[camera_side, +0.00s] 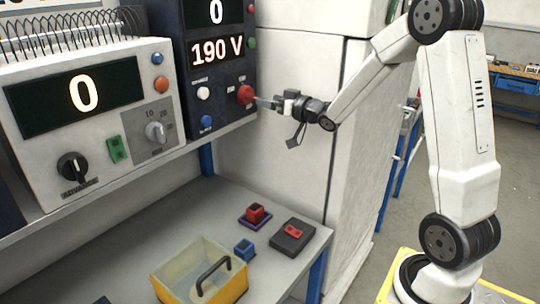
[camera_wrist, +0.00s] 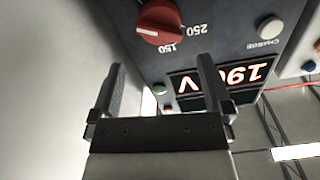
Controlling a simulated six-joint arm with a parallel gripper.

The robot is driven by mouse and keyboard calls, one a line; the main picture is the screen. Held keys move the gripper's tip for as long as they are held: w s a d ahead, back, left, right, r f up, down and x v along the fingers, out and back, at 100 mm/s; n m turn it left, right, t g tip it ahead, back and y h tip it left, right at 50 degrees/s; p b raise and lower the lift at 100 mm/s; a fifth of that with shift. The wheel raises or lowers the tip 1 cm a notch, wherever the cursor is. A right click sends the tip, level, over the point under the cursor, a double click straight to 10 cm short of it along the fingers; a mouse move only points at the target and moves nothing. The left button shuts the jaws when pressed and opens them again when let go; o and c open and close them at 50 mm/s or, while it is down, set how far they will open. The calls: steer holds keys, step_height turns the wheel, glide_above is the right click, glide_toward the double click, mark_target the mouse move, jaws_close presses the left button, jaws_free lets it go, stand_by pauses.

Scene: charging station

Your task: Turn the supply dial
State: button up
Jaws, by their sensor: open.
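The supply dial is a red knob (camera_side: 245,94) on the dark panel of the supply unit, low at its right side. In the wrist view the red knob (camera_wrist: 160,22) shows at the top, with a white pointer line and the marks 150 and 250 beside it. The display (camera_side: 216,50) above reads 190 V. My gripper (camera_side: 265,103) is just right of the knob, its fingers pointing at it. In the wrist view my gripper (camera_wrist: 162,68) is open and empty, and the knob lies beyond the fingertips, not between them. Whether a fingertip touches it is unclear.
Left of the supply stands a white unit (camera_side: 120,68) with a display reading 0, a black dial (camera_side: 73,168) and a grey dial (camera_side: 155,131). A yellow bin (camera_side: 228,287) and small coloured blocks sit on the bench below. A pale cabinet (camera_side: 290,170) stands behind my gripper.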

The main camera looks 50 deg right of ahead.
mark_target(253, 96)
steer(key=shift+n, duration=0.4)
steer(key=shift+w, duration=0.15)
steer(key=shift+w, duration=3.8)
steer(key=c, duration=1.1)
